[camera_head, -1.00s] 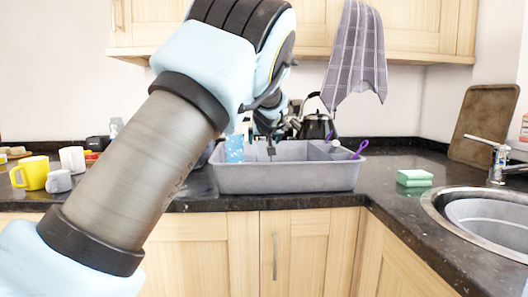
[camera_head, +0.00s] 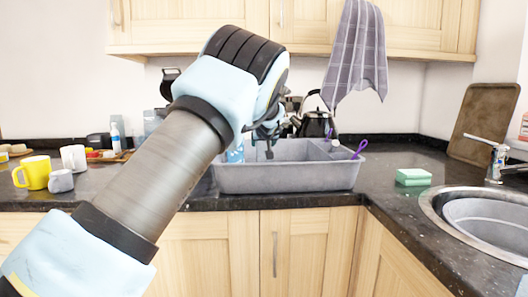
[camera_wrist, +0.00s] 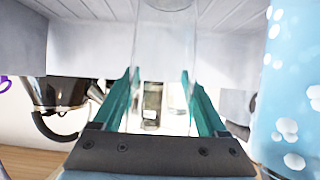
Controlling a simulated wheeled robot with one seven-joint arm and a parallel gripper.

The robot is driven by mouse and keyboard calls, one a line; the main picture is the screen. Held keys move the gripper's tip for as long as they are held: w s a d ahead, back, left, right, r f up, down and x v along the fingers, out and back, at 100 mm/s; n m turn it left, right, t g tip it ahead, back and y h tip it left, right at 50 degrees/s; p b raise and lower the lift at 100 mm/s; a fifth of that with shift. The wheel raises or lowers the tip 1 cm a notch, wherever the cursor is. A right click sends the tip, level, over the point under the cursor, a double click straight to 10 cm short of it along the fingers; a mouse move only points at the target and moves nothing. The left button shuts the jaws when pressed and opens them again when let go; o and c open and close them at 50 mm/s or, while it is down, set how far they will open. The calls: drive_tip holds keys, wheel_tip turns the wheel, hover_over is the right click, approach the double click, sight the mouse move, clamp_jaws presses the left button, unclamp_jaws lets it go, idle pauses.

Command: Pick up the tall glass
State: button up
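The tall glass (camera_wrist: 163,45) is clear and see-through, and shows at the top middle of the wrist view. My gripper (camera_wrist: 160,80) has its two teal fingers spread apart, one on each side of the glass. I cannot tell whether the fingers touch it. In the head view my gripper (camera_head: 268,153) points down at the left part of the grey tub (camera_head: 290,179). The glass cannot be made out there, behind my arm and the tub wall.
A blue cup with white dots (camera_wrist: 292,85) stands close to the right of my gripper; it also shows in the head view (camera_head: 235,153). A black kettle (camera_head: 316,124) is behind the tub. Mugs (camera_head: 33,173) stand left. A sponge (camera_head: 413,177) and sink (camera_head: 490,215) are right.

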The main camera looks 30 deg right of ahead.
drive_tip(key=c, duration=1)
drive_tip(key=shift+c, duration=0.5)
drive_tip(key=shift+r, duration=0.2)
